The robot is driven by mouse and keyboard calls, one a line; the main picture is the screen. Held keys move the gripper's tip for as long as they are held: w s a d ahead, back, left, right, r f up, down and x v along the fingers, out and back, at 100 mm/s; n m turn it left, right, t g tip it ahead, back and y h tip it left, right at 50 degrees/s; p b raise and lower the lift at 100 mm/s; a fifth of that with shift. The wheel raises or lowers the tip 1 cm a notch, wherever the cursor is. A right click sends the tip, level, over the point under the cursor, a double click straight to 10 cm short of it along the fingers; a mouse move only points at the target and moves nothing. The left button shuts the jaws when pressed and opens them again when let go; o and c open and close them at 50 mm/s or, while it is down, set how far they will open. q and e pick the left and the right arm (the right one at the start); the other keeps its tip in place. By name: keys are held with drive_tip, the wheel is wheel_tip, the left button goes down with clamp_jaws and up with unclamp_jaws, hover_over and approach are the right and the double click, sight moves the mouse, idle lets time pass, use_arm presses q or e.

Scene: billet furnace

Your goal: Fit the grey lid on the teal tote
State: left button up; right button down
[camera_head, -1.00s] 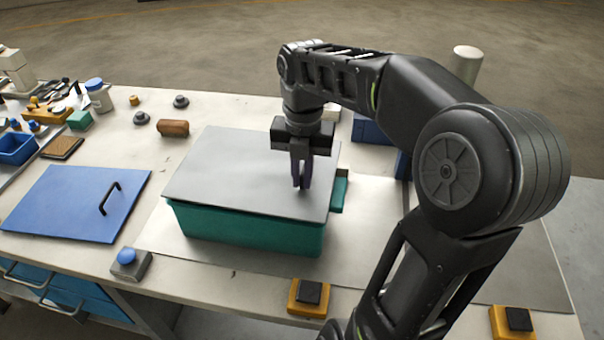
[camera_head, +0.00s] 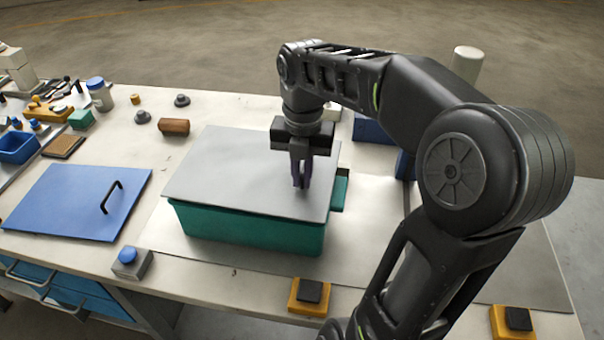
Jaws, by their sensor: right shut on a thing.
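The teal tote (camera_head: 250,231) stands on a pale mat on the bench, in the middle of the head view. The grey lid (camera_head: 228,163) lies flat over the top of the tote and covers its opening. Whether its rim is fully seated cannot be told. My right gripper (camera_head: 302,187) points down over the right part of the lid, its fingers shut at the lid's top; the lid's handle is hidden by the fingers. A teal tab (camera_head: 340,189) of the tote shows past the lid's right edge. My left gripper is not in view.
A blue panel with a black handle (camera_head: 68,204) lies to the left. A grey box with a blue button (camera_head: 130,263) and a yellow-black block (camera_head: 309,296) sit near the front edge. A brown cylinder (camera_head: 174,127) and blue boxes (camera_head: 372,128) are behind.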

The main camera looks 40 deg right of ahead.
drive_tip(key=shift+f, duration=0.55)
idle(0.9)
drive_tip(key=c, duration=1.4)
unclamp_jaws()
drive_tip(key=shift+c, duration=0.2)
drive_tip(key=shift+r+p, duration=2.85)
drive_tip(key=shift+r, duration=0.7)
drive_tip(key=shift+f, duration=0.1)
